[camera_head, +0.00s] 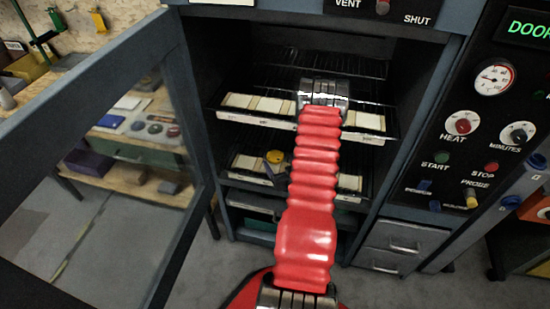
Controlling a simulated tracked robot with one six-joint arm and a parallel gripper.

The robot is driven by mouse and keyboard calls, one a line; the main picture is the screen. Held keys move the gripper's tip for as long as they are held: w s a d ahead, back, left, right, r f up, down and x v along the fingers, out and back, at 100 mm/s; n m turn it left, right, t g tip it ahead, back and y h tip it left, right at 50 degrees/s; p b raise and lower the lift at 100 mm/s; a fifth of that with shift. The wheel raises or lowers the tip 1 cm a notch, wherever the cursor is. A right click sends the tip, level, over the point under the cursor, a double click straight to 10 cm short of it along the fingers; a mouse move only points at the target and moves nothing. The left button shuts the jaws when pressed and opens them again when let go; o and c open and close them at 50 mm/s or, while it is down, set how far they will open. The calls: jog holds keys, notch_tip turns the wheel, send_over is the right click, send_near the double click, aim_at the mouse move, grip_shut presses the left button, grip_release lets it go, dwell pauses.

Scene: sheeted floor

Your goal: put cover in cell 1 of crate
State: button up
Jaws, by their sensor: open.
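I cannot surely pick out the cover or the crate in this view. A small yellow round-topped piece with a dark part below it (275,158) shows at the lower shelf, just left of my arm; I cannot tell what it is. My red ribbed arm reaches from the bottom middle up into the open cabinet and ends in a grey metal joint in front of the upper shelf. My gripper's fingers do not show; they are out of sight beyond or behind the arm.
The cabinet's glazed door (110,130) stands open at the left. The upper rack (214,108) and the lower shelf hold pale flat blocks (257,104). A control panel (470,130) flanks the right. Drawers (400,243) sit below. A bench shows through the door glass.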

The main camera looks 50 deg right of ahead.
aim_at(276, 156)
jog(key=shift+x, duration=1.7)
jog(key=c, duration=1.4)
jog(key=shift+r, duration=0.15)
jog(key=shift+c, duration=0.2)
notch_tip(276, 156, up, 10)
